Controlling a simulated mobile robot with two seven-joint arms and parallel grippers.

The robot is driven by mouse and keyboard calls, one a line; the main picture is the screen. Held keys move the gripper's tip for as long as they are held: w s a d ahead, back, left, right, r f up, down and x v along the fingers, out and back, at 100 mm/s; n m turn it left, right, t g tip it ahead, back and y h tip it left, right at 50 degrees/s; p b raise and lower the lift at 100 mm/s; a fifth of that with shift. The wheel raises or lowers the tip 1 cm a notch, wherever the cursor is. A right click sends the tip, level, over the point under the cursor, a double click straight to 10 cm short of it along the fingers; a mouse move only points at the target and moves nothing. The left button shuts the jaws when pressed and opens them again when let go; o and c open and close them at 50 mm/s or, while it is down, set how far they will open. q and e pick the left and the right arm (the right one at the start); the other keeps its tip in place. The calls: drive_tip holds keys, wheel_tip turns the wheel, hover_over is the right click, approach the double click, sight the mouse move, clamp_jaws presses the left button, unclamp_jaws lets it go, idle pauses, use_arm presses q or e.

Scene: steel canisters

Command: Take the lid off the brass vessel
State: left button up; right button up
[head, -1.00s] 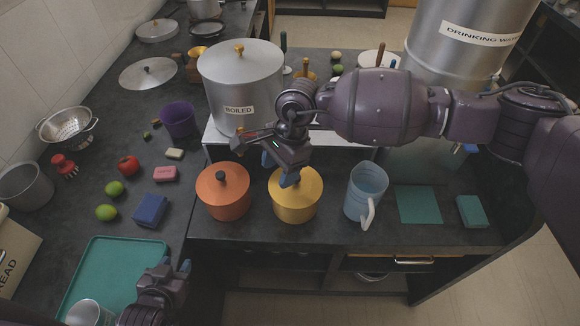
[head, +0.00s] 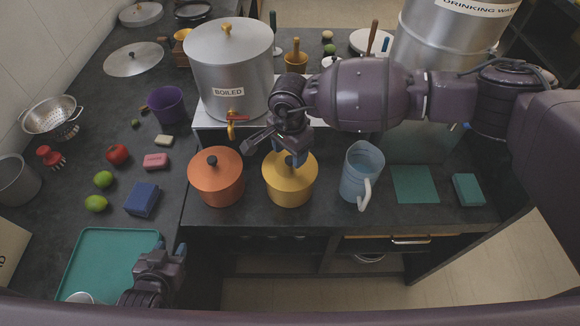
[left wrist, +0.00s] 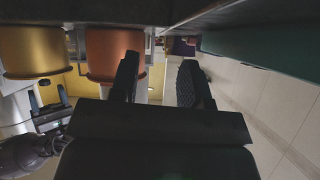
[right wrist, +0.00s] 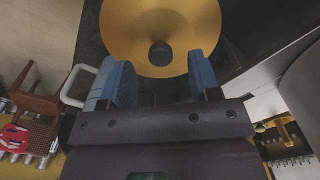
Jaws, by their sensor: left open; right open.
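The brass vessel (head: 290,187) is a yellow pot with its lid on, standing on the dark counter. In the right wrist view its round lid (right wrist: 185,22) shows with a dark knob (right wrist: 160,53) in the middle. My right gripper (head: 296,158) is above the vessel in the head view and hides the knob there. In the right wrist view the open fingers (right wrist: 165,85) point at the lid, one on each side of the knob's line, with nothing between them. My left gripper (head: 172,250) is open and empty by the right edge of the green tray (head: 72,262).
A lidded copper pot (head: 217,184) stands just left of the brass vessel, and a blue jug (head: 361,178) just right. Behind stands the large "BOILED" canister (head: 230,70) with its tap (head: 231,121). Open counter lies in front of the pots.

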sight(290, 159)
use_arm(q)
drive_tip(key=shift+f+b, duration=0.55)
drive_tip(key=shift+f, duration=0.1)
use_arm(e)
wheel_tip(290, 159, down, 4)
drive_tip(key=shift+r, duration=0.25)
use_arm(q)
drive_tip(key=shift+w+r, duration=0.2)
drive_tip(key=shift+r, duration=0.05)
use_arm(e)
drive_tip(key=shift+c, duration=0.3)
drive_tip(key=c, duration=1)
drive_tip(key=shift+r, duration=0.1)
